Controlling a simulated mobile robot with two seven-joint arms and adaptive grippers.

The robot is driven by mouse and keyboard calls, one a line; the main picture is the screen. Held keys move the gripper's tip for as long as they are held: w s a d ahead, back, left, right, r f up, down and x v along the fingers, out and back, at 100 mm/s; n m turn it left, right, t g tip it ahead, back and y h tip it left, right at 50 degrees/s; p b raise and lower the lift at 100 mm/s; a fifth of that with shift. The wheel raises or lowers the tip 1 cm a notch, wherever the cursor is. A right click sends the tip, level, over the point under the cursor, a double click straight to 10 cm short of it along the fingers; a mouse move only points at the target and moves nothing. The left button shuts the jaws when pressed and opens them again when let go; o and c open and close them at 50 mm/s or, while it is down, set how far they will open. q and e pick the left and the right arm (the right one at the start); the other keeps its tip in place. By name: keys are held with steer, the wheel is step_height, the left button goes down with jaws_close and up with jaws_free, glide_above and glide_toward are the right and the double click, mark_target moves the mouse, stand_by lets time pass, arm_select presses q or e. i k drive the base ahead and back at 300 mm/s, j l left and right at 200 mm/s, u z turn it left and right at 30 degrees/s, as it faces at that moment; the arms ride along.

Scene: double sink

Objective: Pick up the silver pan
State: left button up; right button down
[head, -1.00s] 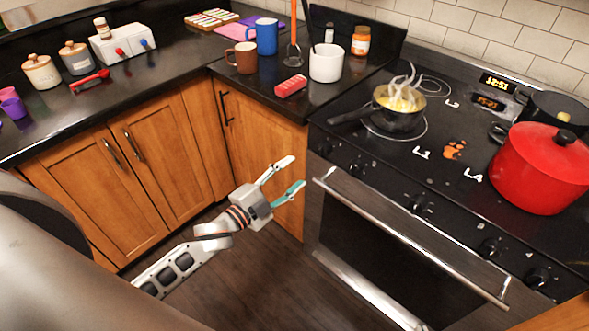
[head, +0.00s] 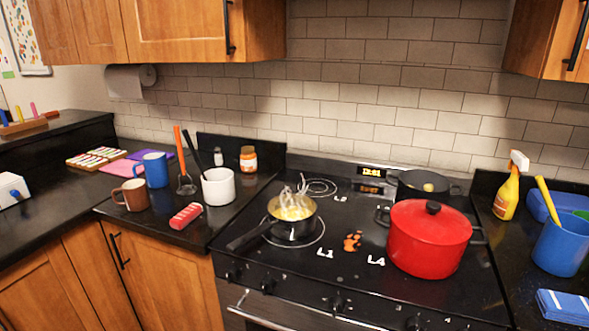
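The silver pan (head: 292,228) sits on the front left burner of the black stove, in the head view. It holds yellow food, with steam-like white wisps above it. Its dark handle (head: 250,236) points to the lower left, toward the stove's front left edge. Neither of my grippers shows in the head view now.
A large red pot (head: 428,240) stands to the right of the pan. A black pan (head: 423,184) is behind it. A white crock (head: 218,187) with utensils, a red block-like item (head: 185,216) and two mugs are on the left counter. A spray bottle (head: 508,190) stands at right.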

mark_target(292, 229)
steer(key=l, duration=0.75)
steer(key=k+l, duration=0.15)
steer(key=l, duration=0.65)
steer(key=l+u, duration=0.1)
steer(key=l, duration=0.65)
steer(key=i+j, duration=0.3)
steer(key=j, duration=0.2)
